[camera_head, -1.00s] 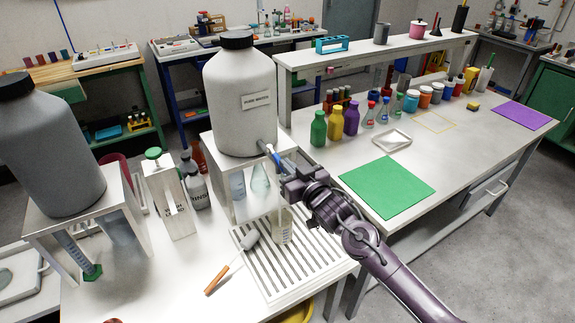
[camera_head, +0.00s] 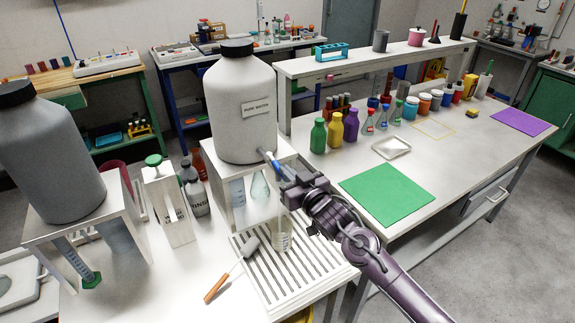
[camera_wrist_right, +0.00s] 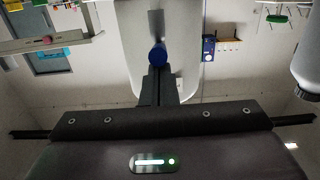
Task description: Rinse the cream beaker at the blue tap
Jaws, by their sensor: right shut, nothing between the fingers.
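A pale, see-through beaker (camera_head: 282,238) with markings stands upright on the slatted drain rack (camera_head: 318,270), below and in front of the tap. The blue tap (camera_head: 270,158) sits low on the front of the large grey pure-water tank (camera_head: 240,105). My right gripper (camera_head: 281,178) is shut and empty right at the tap, partly hiding it. In the right wrist view the blue tap end (camera_wrist_right: 158,54) is straight ahead of the closed fingers (camera_wrist_right: 157,78); I cannot tell if they touch. My left gripper is not in view.
A brush with an orange handle (camera_head: 217,287) lies across the rack's left edge. Glassware (camera_head: 259,187) stands under the tank's stand. A second grey tank (camera_head: 50,150) is at the left. A green mat (camera_head: 388,193) and several coloured bottles are on the right bench.

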